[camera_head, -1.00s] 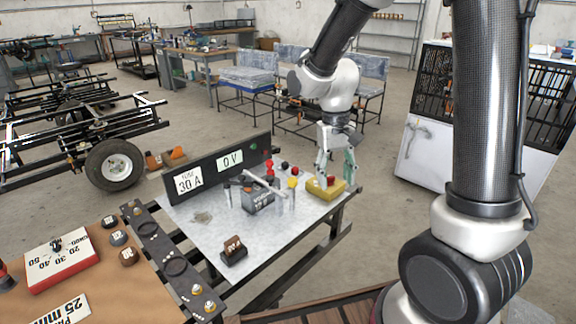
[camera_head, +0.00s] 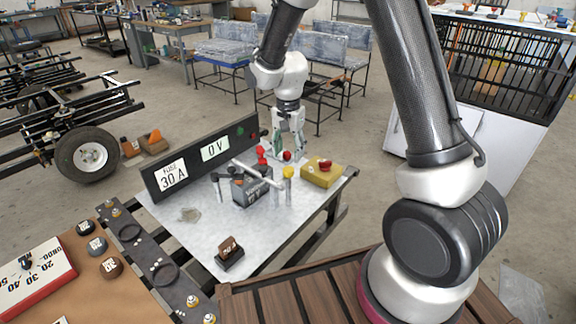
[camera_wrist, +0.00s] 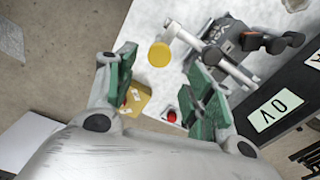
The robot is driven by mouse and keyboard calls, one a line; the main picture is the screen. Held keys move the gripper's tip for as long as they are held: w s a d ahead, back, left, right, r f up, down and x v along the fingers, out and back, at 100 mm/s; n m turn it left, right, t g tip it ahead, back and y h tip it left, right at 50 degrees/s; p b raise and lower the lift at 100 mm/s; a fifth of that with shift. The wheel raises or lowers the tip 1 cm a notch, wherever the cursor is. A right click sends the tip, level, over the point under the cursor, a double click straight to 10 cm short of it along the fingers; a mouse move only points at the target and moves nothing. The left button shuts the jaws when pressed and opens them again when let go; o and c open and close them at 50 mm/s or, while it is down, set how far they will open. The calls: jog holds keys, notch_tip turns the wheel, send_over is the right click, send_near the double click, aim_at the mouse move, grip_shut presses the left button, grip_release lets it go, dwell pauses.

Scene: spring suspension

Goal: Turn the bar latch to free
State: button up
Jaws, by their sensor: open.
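The pale bar latch (camera_head: 258,174) lies slantwise over a dark battery-like block (camera_head: 246,192) on the light grey bench top. In the wrist view the bar (camera_wrist: 215,55) runs across upper right of centre, beside the dark block (camera_wrist: 232,36). A yellow round knob (camera_head: 288,172) stands by the bar's right end; it also shows in the wrist view (camera_wrist: 159,54).
A yellow box with a red knob (camera_head: 321,174) sits at the bench's right. A black panel (camera_head: 207,157) with labels runs along the back left. A small brown-topped block (camera_head: 230,252) is near the front. Bare bench top (camera_head: 180,228) lies at left.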

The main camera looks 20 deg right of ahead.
aim_at(288, 169)
notch_tip(288, 169, down, 6)
jog(key=shift+f, duration=0.1)
jog(key=c, duration=1)
